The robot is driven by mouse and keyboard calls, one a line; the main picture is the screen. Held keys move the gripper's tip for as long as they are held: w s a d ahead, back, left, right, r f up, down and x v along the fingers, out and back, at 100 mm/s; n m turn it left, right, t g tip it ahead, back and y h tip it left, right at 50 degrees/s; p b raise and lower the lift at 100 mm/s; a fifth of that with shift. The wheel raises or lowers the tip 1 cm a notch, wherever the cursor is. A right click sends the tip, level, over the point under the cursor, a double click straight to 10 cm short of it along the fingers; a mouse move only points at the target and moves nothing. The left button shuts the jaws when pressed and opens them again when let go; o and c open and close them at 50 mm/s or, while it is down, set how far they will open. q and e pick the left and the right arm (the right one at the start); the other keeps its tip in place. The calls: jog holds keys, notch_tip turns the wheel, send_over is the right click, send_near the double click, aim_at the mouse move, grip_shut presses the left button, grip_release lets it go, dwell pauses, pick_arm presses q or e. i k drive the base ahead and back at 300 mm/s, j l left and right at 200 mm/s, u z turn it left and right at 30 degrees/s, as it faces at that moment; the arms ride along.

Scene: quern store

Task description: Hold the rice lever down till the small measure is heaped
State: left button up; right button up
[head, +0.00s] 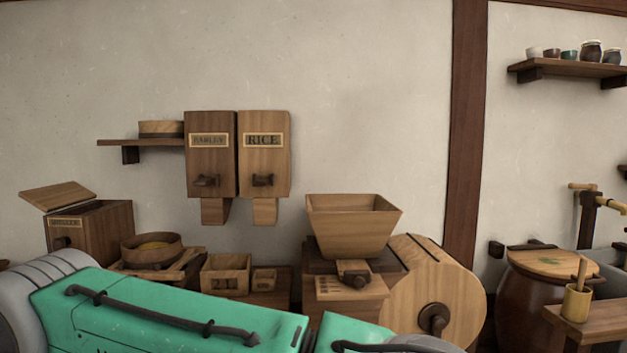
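The rice dispenser (264,155) is a tall wooden box on the wall, labelled RICE. Its dark lever (263,180) sticks out low on its front, above a wooden spout (265,212). No gripper shows. A green arm link of mine crosses the bottom of the head view, below the boxes; no fingers are on the lever.
A barley dispenser (210,150) hangs directly left of the rice one. A round sieve or bowl (151,249) and a lidded bin (98,229) stand left. A wooden hopper (350,226) and a round-sided wooden machine (447,290) stand right.

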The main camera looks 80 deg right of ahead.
aim_at(260, 182)
jog(key=l+z, duration=0.15)
jog(key=z, duration=0.35)
jog(key=k+l+z, duration=0.1)
jog(key=z, duration=0.4)
jog(key=l+z, duration=0.25)
jog(key=z, duration=0.25)
jog(key=i+l+z, duration=0.1)
jog(key=z, duration=0.35)
jog(key=l, duration=0.1)
